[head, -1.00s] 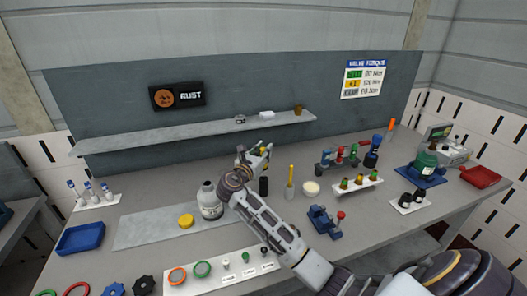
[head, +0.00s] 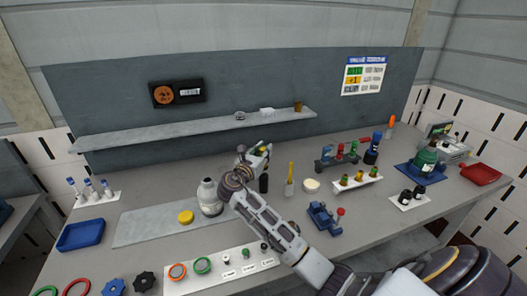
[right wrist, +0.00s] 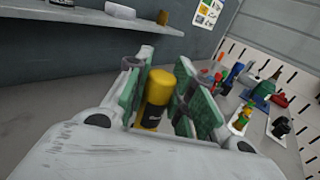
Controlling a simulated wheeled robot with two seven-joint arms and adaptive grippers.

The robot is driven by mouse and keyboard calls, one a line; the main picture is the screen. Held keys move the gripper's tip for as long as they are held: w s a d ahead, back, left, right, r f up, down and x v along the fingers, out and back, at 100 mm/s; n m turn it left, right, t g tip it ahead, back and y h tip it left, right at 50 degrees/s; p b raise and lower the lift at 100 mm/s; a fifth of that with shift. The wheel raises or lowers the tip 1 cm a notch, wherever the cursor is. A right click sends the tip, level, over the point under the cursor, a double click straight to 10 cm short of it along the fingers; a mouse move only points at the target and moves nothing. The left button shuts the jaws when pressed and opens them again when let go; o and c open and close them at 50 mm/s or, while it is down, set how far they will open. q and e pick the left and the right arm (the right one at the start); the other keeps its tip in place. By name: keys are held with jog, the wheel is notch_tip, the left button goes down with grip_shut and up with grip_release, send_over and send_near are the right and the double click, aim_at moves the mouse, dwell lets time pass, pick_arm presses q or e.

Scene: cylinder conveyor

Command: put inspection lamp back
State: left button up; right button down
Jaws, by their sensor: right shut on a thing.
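My right gripper (head: 256,158) is over the middle of the bench, behind the white bottle. In the right wrist view its green-padded fingers (right wrist: 158,95) stand on either side of a yellow-and-black cylinder, which looks like the inspection lamp (right wrist: 157,92). The gripper is shut on it. The lamp looks upright, with its yellow end up. In the head view the gripper hides most of it, and a dark lower part (head: 264,184) shows just below the fingers. My left gripper is not in view.
A yellow stick in a holder (head: 290,178) and a cream round tub (head: 311,186) stand just right. A wall shelf (head: 200,131) runs behind. A blue tray (head: 81,235) lies left.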

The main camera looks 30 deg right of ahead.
jog(key=shift+f+b, duration=0.3)
jog(key=shift+f, duration=1.5)
dwell(0.6)
jog(key=c, duration=1.1)
grip_release()
jog(key=shift+c, duration=0.2)
jog(key=shift+r+p, duration=3)
jog(key=shift+p, duration=0.8)
jog(key=shift+s+f, duration=0.1)
jog(key=shift+f, duration=0.05)
